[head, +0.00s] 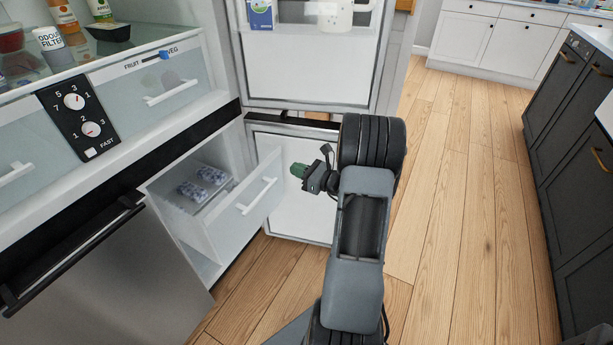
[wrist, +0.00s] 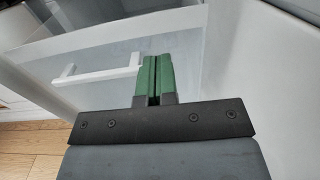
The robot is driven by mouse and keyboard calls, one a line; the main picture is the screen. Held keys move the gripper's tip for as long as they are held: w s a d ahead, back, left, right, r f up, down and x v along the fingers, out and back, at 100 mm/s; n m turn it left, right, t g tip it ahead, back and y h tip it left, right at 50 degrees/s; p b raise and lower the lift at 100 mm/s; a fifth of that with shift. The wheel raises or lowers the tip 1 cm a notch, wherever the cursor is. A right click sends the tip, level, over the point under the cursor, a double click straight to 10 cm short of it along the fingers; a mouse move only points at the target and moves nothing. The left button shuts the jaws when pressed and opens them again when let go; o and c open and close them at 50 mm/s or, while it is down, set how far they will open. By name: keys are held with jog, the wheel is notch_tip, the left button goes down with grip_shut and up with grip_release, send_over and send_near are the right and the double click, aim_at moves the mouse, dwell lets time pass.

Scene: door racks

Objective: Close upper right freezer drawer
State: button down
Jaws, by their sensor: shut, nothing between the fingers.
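The upper right freezer drawer (head: 232,222) is pulled out of the lower right compartment, with a white bar handle (head: 256,196) on its front. Patterned packages (head: 203,185) lie inside it. My gripper (head: 298,170) has green fingers and is to the right of the drawer front, a little above the handle's height in the head view. In the wrist view my gripper (wrist: 153,78) is shut and empty, with the drawer's handle (wrist: 97,67) to the left of the fingers. I cannot tell whether the fingertips touch the drawer front.
The open lower freezer door (head: 290,180) stands behind my gripper. The open upper fridge door (head: 308,65) is above it, with items on its shelf. The closed left freezer door (head: 100,265) is at the lower left. Wooden floor (head: 465,190) is clear to the right, before dark cabinets (head: 570,140).

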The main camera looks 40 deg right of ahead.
aim_at(270, 159)
jog(key=b+x, duration=0.1)
jog(key=x, duration=0.6)
jog(key=shift+w+a, duration=0.15)
jog(key=shift+w, duration=0.2)
